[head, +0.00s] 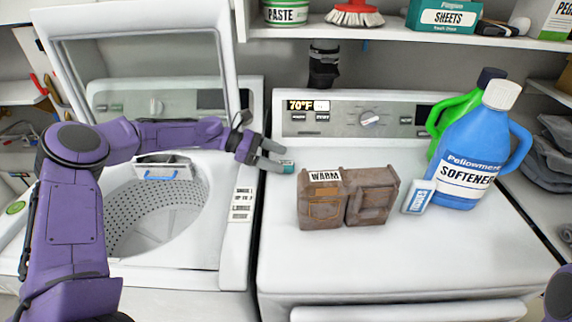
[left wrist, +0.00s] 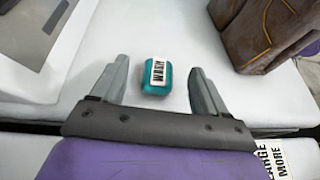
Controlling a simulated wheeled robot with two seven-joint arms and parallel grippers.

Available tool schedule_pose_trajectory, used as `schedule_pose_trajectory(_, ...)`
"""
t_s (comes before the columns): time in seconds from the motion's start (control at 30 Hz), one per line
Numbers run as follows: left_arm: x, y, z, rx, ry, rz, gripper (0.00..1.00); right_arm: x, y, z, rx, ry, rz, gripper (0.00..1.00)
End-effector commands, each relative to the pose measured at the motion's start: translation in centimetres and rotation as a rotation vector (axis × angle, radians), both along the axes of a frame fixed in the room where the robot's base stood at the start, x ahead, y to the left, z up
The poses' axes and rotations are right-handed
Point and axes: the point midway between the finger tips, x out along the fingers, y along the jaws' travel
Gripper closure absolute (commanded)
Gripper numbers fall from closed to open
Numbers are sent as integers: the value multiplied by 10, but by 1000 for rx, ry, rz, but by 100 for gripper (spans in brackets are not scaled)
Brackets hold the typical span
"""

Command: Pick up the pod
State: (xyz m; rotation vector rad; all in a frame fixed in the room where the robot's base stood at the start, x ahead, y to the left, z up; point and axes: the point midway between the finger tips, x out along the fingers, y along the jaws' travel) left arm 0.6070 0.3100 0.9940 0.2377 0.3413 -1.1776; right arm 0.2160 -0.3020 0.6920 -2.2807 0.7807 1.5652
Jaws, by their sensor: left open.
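The pod is a small teal block (left wrist: 157,76) with a white label reading WASH. In the left wrist view it lies on the white machine top, between and just beyond the fingertips of my left gripper (left wrist: 160,82). The jaws are open, with a gap on both sides of the pod. In the head view the pod (head: 288,167) shows small beside my left gripper (head: 272,157), partly hidden by a finger. My right gripper is not in view.
A blue softener jug (head: 465,150) and a small box (head: 418,197) stand farther right. The open washer (head: 160,205) is at left. The front of the dryer top (head: 400,262) is clear. A shelf (head: 420,35) hangs above.

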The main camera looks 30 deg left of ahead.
Motion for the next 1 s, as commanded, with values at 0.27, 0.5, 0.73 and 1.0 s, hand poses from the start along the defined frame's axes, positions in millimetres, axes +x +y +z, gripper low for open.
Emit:
schedule_pose_trajectory(0.27,11,-38,-17,2,1,1,26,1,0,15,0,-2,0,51)
schedule_pose_trajectory(0.5,12,-39,-19,0,-1,3,29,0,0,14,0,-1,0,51)
schedule_pose_trajectory(0.73,12,-39,-19,1,-1,3,81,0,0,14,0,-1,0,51)
schedule_pose_trajectory(1.0,12,-39,-17,1,-2,2,81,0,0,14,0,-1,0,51)
